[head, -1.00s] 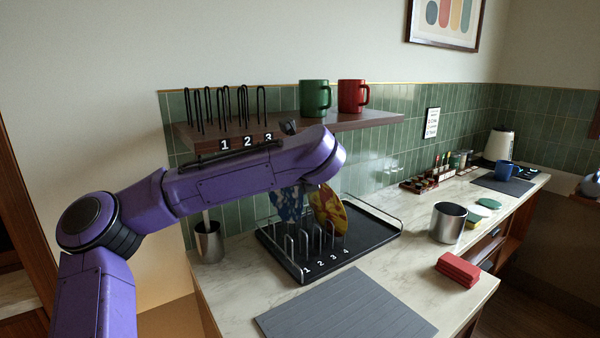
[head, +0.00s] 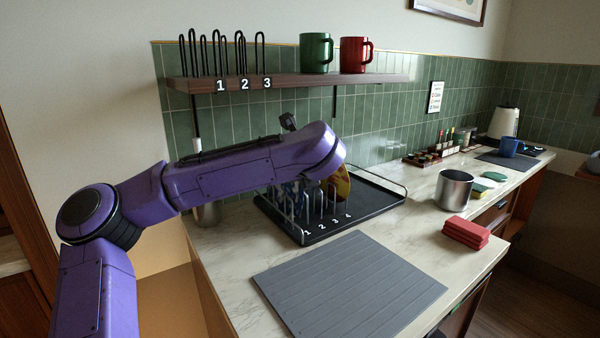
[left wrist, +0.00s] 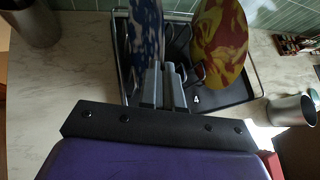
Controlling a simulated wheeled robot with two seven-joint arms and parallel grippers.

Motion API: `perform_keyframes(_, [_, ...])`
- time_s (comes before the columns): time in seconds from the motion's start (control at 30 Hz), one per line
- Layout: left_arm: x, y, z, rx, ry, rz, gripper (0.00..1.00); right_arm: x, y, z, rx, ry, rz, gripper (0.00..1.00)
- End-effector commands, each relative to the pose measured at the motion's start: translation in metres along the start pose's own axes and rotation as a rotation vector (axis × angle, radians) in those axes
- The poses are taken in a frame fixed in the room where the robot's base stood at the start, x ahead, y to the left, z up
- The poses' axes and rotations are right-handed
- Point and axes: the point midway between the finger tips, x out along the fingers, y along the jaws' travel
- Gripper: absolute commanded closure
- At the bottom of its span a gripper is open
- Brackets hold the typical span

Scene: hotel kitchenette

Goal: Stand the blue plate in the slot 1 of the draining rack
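The blue plate (left wrist: 145,32), patterned blue and white, is upright at the left end of the black draining rack (head: 374,211). In the head view the plate (head: 291,198) is mostly hidden behind my left arm and the rack's wires. My left gripper's grey fingers (left wrist: 163,76) are close together at the plate's near edge and look shut on it. The rack's front shows labels 1 to 4, and the plate is near the slot 1 end. Whether its lower edge sits in slot 1 is hidden. My right gripper is not in view.
A yellow and red plate (left wrist: 220,42) stands in the rack to the right of the blue one. A shelf (head: 385,77) above holds a wire rack and green and red mugs. A metal pot (head: 455,189), red cloths (head: 466,231) and a grey mat (head: 350,295) are on the counter.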

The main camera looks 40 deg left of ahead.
Motion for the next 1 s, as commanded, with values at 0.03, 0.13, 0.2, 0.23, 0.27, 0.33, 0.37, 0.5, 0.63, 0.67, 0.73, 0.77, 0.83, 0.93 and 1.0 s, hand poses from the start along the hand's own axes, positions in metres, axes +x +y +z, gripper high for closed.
perform_keyframes(0.03, [-0.001, -0.0004, 0.0015, 0.0, -0.002, -0.002, 1.0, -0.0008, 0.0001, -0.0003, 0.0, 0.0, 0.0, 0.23])
perform_keyframes(0.13, [-0.0011, -0.0004, 0.0016, -0.001, -0.002, -0.002, 1.0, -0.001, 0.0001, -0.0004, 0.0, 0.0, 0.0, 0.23])
perform_keyframes(0.2, [-0.001, -0.0004, 0.0015, -0.001, -0.002, -0.002, 1.0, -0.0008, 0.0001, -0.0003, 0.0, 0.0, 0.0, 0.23])
perform_keyframes(0.23, [-0.0008, -0.0003, 0.0013, -0.001, -0.002, -0.002, 1.0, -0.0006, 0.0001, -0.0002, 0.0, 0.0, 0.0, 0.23])
perform_keyframes(0.27, [-0.0007, -0.0003, 0.001, 0.0, -0.002, -0.002, 1.0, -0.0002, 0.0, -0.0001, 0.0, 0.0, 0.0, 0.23])
perform_keyframes(0.33, [0.0, -0.0001, 0.0001, -0.001, -0.002, -0.001, 1.0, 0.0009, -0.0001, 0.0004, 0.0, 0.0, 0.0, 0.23])
perform_keyframes(0.37, [0.0003, 0.0, -0.0004, 0.0, -0.002, -0.001, 1.0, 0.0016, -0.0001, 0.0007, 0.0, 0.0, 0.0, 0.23])
perform_keyframes(0.5, [0.0017, 0.0004, -0.0026, 0.0, -0.002, -0.001, 1.0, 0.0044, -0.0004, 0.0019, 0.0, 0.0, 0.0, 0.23])
perform_keyframes(0.63, [0.0025, 0.0007, -0.0038, 0.0, -0.002, -0.001, 0.93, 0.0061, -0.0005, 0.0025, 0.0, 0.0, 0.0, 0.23])
perform_keyframes(0.67, [0.0021, 0.0005, -0.0032, 0.0, -0.002, -0.001, 0.83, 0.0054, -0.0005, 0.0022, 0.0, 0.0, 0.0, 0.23])
perform_keyframes(0.73, [0.0021, 0.0006, -0.0032, 0.0, -0.002, -0.001, 0.66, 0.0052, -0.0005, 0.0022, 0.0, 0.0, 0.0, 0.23])
perform_keyframes(0.77, [0.0021, 0.0006, -0.0033, 0.0, -0.002, -0.001, 0.66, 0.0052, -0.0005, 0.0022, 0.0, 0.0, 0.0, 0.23])
perform_keyframes(0.83, [0.0022, 0.0006, -0.0034, -0.001, -0.001, -0.001, 0.66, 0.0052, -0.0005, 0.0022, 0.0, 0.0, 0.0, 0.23])
perform_keyframes(0.93, [0.0023, 0.0007, -0.0036, 0.0, -0.001, -0.001, 0.66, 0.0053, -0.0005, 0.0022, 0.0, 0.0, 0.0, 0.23])
perform_keyframes(1.0, [0.0027, 0.001, -0.0044, 0.0, 0.001, 0.001, 0.66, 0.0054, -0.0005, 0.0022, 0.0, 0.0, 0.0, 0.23])
